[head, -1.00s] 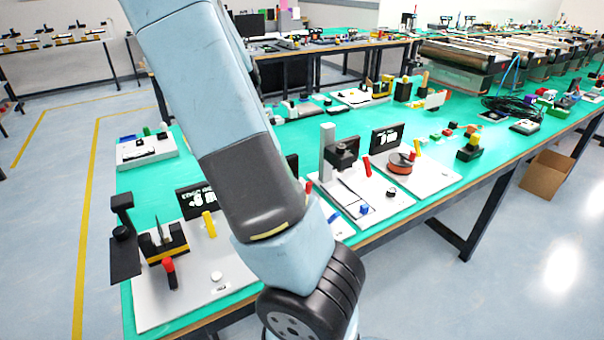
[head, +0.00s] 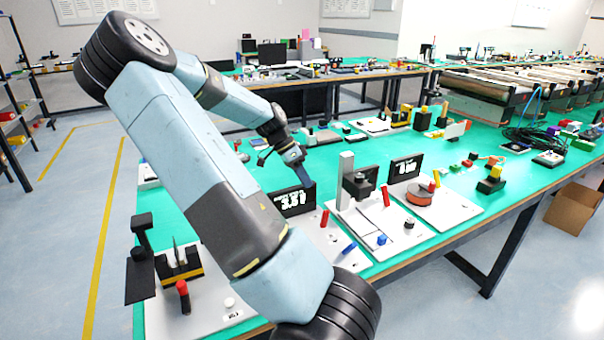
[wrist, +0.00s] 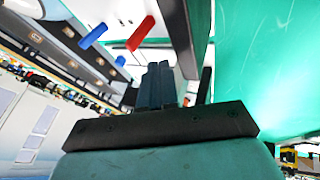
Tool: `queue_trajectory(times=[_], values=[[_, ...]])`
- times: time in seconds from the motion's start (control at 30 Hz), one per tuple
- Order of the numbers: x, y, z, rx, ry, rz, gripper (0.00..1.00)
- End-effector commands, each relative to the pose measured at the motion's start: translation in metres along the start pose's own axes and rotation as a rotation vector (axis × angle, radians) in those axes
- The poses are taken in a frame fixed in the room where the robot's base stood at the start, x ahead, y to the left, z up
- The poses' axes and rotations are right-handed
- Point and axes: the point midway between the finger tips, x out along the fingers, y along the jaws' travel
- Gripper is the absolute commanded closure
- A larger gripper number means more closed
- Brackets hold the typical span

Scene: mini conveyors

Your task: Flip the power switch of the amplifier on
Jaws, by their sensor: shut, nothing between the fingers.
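My gripper (head: 304,178) is shut and empty, pointing down beside the black display (head: 294,201) of the middle station. Its closed fingers also show in the wrist view (wrist: 158,86). On that station's light plate stand a red handle (head: 324,218) and a blue handle (head: 349,248). Both appear in the wrist view, the red one (wrist: 140,33) and the blue one (wrist: 92,36), apart from the fingers. I cannot tell for certain which device is the amplifier, and no power switch can be made out. My arm hides part of the middle station.
To the right stand a station with a grey column (head: 346,180) and a plate with an orange spool (head: 419,194). A station with a red-topped lever (head: 183,290) is at the lower left. The green table (head: 480,215) has some clear surface behind the stations.

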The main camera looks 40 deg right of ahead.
Motion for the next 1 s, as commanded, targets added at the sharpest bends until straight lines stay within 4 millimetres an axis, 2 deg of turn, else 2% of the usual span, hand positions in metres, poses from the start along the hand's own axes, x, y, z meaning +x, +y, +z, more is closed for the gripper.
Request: queue_trajectory(times=[0.03, 0.3, 0.6, 1.0], values=[[0.01, 0.001, 0.0, 0.002, 0.0, 0.004, 1.0], [0.055, 0.003, 0.0, 0.001, -0.001, 0.002, 1.0], [0.072, 0.029, 0.003, 0.0, -0.001, 0.0, 1.0], [0.074, 0.032, 0.004, -0.001, 0.0, -0.001, 1.0]])
